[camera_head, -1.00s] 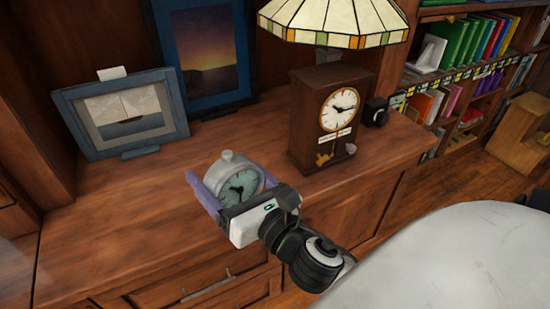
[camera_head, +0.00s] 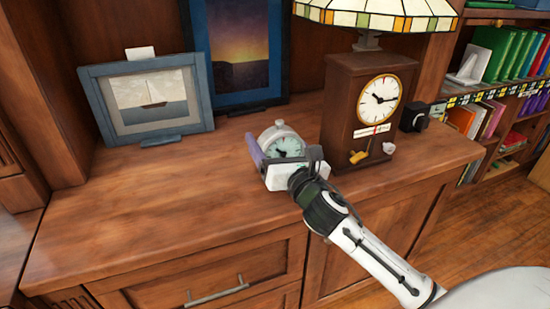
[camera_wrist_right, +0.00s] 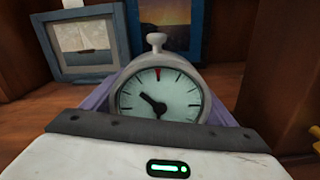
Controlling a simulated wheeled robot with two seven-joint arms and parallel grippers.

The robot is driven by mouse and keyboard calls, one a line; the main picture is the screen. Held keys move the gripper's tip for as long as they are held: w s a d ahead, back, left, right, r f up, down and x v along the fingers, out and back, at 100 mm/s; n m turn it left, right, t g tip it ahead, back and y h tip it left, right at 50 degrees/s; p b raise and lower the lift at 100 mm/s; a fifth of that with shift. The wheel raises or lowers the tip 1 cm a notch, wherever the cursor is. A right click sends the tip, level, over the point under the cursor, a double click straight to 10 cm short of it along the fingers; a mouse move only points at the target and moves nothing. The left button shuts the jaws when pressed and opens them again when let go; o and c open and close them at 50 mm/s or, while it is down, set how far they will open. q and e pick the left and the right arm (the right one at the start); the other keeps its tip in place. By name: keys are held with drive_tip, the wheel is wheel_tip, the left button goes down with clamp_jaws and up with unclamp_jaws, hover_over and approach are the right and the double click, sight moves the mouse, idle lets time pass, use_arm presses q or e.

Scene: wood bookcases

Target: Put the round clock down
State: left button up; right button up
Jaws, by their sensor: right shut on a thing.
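The round clock (camera_head: 281,141) is pale grey with a light blue-green face and a knob on top. It is upright at the cabinet top (camera_head: 150,215), left of the tall wooden clock. My right gripper (camera_head: 276,150) is shut on it, with purple fingers along its sides. In the right wrist view the round clock (camera_wrist_right: 160,95) sits between the fingers, face toward the camera. The gripper body hides its lower edge, so I cannot tell whether it touches the wood. My left gripper is not in view.
A wooden pendulum clock (camera_head: 366,105) stands close on the right, under a stained-glass lamp (camera_head: 375,14). A sailboat picture (camera_head: 150,100) and a sunset picture (camera_head: 238,50) stand behind. A small black object (camera_head: 415,117) is at the right. The cabinet top's left part is clear.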

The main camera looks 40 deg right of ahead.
sight(275, 154)
wheel_tip(275, 154, down, 3)
drive_tip(key=shift+f+b, duration=0.1)
drive_tip(key=shift+b, duration=0.4)
drive_tip(key=o, duration=0.9)
drive_tip(key=shift+f, duration=0.1)
drive_tip(key=o, duration=0.4)
drive_tip(key=shift+s, duration=0.2)
drive_tip(key=v, duration=1.1)
drive_tip(key=shift+s, duration=0.35)
